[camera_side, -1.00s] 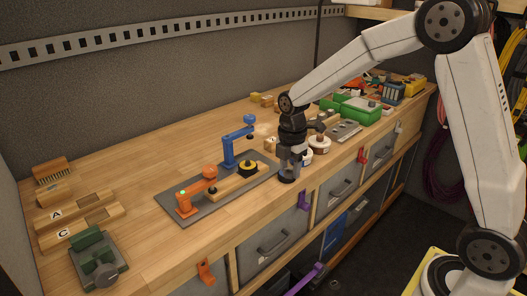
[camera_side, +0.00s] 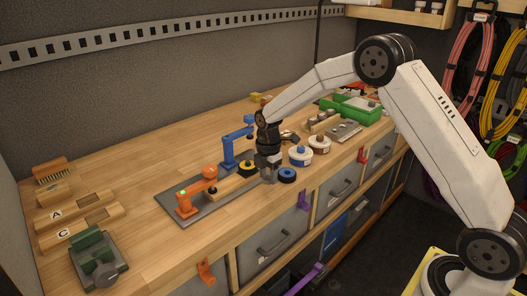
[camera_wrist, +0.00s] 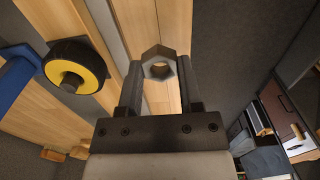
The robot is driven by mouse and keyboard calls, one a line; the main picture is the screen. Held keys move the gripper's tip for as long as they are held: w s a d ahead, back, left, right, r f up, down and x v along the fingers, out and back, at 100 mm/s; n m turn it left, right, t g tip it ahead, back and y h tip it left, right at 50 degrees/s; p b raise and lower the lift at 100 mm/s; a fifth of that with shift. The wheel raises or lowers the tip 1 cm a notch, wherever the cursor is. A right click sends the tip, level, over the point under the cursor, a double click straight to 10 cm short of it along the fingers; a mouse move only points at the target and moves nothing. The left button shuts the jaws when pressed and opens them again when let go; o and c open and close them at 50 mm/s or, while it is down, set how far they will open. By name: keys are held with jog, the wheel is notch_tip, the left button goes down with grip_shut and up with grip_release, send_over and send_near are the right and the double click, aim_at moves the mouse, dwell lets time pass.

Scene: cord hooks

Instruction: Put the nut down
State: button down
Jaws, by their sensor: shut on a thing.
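A grey metal hex nut (camera_wrist: 157,53) shows between the two fingers of my gripper (camera_wrist: 160,68) in the wrist view, with its hole facing the camera. The fingers are shut on its sides. In the side view my gripper (camera_side: 268,178) points down low over the bench, at the right end of the grey mat (camera_side: 215,203). The nut is too small or hidden to make out there, and I cannot tell whether it touches a surface.
A blue ring-shaped item (camera_side: 287,175) lies just right of my gripper. A black and yellow disc (camera_side: 247,168), a blue fixture (camera_side: 230,150) and an orange fixture (camera_side: 190,200) stand to its left. The bench's left middle is clear.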

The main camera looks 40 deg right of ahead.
aim_at(267, 191)
jog(key=shift+f, duration=0.1)
jog(key=shift+w+f, duration=0.25)
jog(key=shift+f, duration=1.5)
jog(key=shift+f, duration=0.1)
jog(key=c, duration=0.5)
grip_release()
jog(key=shift+c, duration=0.2)
notch_tip(267, 191, up, 12)
